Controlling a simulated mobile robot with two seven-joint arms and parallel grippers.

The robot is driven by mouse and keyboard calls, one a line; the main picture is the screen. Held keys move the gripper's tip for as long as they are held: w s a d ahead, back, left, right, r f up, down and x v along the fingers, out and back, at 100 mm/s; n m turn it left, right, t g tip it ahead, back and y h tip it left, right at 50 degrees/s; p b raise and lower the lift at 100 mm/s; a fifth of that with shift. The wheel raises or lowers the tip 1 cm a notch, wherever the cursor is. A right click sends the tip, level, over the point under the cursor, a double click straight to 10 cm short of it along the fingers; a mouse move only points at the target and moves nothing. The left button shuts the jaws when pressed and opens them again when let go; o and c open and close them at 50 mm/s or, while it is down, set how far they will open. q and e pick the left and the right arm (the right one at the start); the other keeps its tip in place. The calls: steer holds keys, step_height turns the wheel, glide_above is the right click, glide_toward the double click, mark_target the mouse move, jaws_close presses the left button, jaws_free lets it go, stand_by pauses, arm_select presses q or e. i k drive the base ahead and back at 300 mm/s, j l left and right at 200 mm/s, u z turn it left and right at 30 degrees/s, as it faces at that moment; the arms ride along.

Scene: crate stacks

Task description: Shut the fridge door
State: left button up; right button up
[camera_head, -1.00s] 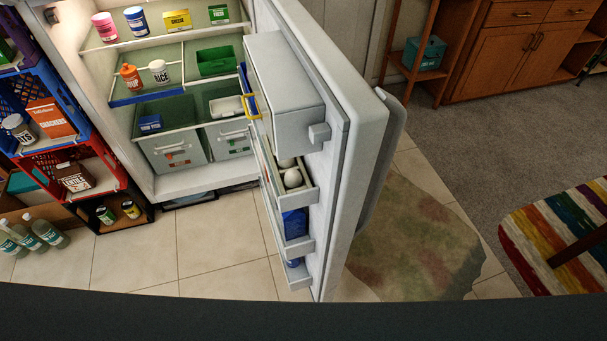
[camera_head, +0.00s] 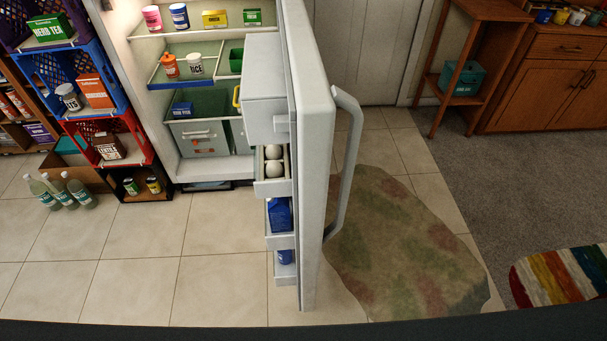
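The fridge door (camera_head: 313,170) stands wide open, seen nearly edge-on in the middle of the head view. Its grey handle (camera_head: 350,160) is on the right side. Its inner shelves face left and hold eggs (camera_head: 274,160) and a blue carton (camera_head: 279,215). The fridge interior (camera_head: 150,100) is open at the upper left, with jars, boxes and drawers; the door hides its right part. Neither of my grippers is in view.
Stacked crates (camera_head: 84,122) stand left of the fridge, with bottles (camera_head: 60,192) on the floor beside them. A rug (camera_head: 400,245) lies right of the door. A wooden stand (camera_head: 462,85) and cabinet (camera_head: 540,88) are at the upper right. Tile floor in front is clear.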

mark_target(286, 96)
steer(key=l+u, duration=0.4)
steer(key=l, duration=0.45)
steer(key=i+l+u, duration=0.2)
steer(key=l, duration=0.45)
steer(key=k+j, duration=0.1)
steer(key=k, duration=0.25)
steer(key=i+u, duration=0.1)
